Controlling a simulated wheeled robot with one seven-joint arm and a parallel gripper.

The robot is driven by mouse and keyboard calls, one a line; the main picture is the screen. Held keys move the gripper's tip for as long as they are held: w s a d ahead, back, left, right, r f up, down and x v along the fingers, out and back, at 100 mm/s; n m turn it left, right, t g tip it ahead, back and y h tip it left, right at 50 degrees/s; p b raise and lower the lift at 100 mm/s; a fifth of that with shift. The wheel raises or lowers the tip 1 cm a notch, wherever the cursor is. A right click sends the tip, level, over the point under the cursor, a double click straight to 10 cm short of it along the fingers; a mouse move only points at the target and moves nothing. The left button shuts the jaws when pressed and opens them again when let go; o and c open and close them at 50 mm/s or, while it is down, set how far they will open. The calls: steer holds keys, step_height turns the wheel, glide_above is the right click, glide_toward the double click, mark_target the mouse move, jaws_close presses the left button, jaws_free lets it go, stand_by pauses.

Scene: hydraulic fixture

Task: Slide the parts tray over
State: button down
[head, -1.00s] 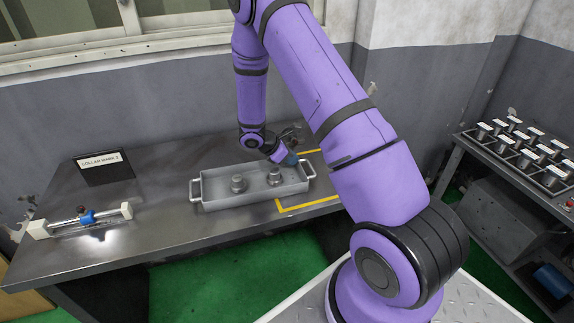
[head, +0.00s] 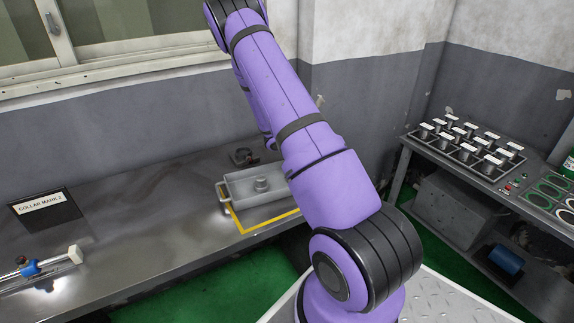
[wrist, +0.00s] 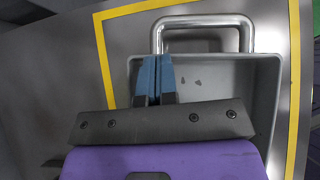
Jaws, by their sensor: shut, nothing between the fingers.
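The grey metal parts tray (head: 232,187) sits on the bench, over the area marked by a yellow outline (head: 262,226). In the wrist view, the outline (wrist: 103,50) runs past three sides of the tray (wrist: 263,95), whose handle (wrist: 204,20) faces the top. My gripper (wrist: 154,60) is shut and empty, its blue fingertips over the tray near the handle-end wall. I cannot tell whether they touch it. The gripper is hidden behind my arm in the head view.
A "COLLAR MARK 2" sign (head: 44,210) and a rod fixture with a blue clamp (head: 30,267) stand on the left of the bench. A small dark object (head: 243,157) lies behind the tray. A second bench at right holds a rack of labelled parts (head: 466,150).

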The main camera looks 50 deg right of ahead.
steer(key=shift+s+d, duration=0.2)
steer(key=shift+d, duration=0.4)
steer(key=shift+s+d, duration=0.2)
steer(key=shift+d, duration=0.4)
steer(key=a, duration=0.1)
steer(key=w+a, duration=0.1)
steer(key=a, duration=0.2)
steer(key=shift+w, duration=0.25)
steer(key=v, duration=0.9)
steer(key=shift+a+r, duration=0.2)
steer(key=shift+r, duration=0.2)
